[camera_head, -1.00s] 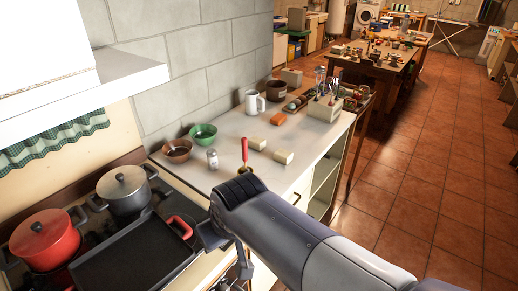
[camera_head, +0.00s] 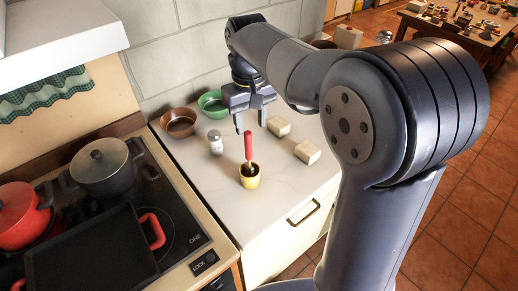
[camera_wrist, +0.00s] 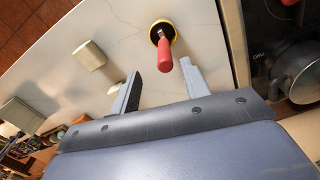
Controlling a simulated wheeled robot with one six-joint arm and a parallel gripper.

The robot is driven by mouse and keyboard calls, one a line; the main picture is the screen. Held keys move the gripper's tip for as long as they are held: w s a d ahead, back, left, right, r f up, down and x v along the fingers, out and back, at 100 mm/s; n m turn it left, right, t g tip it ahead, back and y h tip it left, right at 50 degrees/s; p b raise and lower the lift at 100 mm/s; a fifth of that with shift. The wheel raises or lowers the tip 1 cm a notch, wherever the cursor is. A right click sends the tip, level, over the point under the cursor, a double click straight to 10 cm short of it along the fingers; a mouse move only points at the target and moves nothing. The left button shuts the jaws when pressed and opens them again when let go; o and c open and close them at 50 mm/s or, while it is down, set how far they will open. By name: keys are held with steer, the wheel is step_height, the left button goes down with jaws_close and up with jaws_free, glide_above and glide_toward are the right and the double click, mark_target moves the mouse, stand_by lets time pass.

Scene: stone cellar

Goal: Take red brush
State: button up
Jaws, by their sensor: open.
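My gripper (camera_head: 251,126) is open and empty, fingers pointing down, near the top of the red handle in the head view. In the wrist view the red brush (camera_wrist: 164,50) shows beyond the open fingers of my gripper (camera_wrist: 158,80), nearer the right finger. I see no contact between fingers and handle.
A salt shaker (camera_head: 215,142) stands left of the cup. Two pale blocks (camera_head: 278,126) (camera_head: 307,151) lie to its right. A brown bowl (camera_head: 179,122) and a green bowl (camera_head: 212,101) are behind. A stove with a grey pot (camera_head: 103,166) and a red pot (camera_head: 20,214) is at left.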

mark_target(249, 158)
steer(key=f, duration=0.3)
steer(key=f+p, duration=0.1)
steer(key=f, duration=0.5)
steer(key=shift+a+f+p, duration=0.15)
steer(key=shift+a+p, duration=0.15)
jaws_close()
